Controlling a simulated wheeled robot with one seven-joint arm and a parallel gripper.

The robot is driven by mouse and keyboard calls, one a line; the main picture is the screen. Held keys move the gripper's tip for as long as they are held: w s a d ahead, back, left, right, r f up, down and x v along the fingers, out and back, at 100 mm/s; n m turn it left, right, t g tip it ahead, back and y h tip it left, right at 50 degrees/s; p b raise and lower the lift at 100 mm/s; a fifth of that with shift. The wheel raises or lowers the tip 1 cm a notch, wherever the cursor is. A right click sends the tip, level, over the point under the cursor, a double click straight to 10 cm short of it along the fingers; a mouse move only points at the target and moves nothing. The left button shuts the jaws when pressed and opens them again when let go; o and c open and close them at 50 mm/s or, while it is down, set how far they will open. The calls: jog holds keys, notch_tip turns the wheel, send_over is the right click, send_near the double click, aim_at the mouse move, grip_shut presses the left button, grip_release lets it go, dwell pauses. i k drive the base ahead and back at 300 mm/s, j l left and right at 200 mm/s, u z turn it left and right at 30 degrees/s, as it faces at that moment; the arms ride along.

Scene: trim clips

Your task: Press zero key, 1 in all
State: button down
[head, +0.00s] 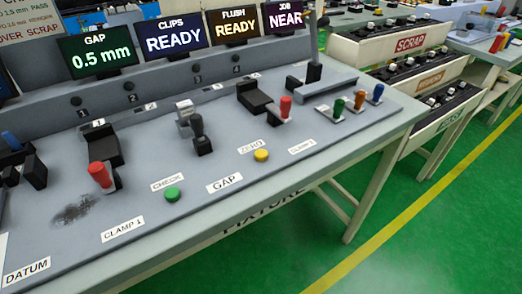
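The zero key appears to be the round yellow button (261,155) on the grey fixture bench (215,215). A small white label reading ZERO (251,146) lies just behind it. From this view I cannot tell whether the button is up or pressed down. Nothing touches it or covers it. A display reading GAP 0.5 mm (98,55) stands at the back left. My gripper is not in view.
A green button (172,194) by the CHECK label sits to the left. A black-handled gauge (199,135) and red-handled clamps (100,175) (285,107) stand up nearby.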

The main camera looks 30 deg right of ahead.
aim_at(261, 155)
jog(key=i+j+z, duration=0.2)
jog(key=j, duration=0.5)
jog(key=j+z, duration=0.2)
jog(key=j, duration=0.5)
jog(key=i+j+z, duration=0.15)
jog(key=j, duration=0.6)
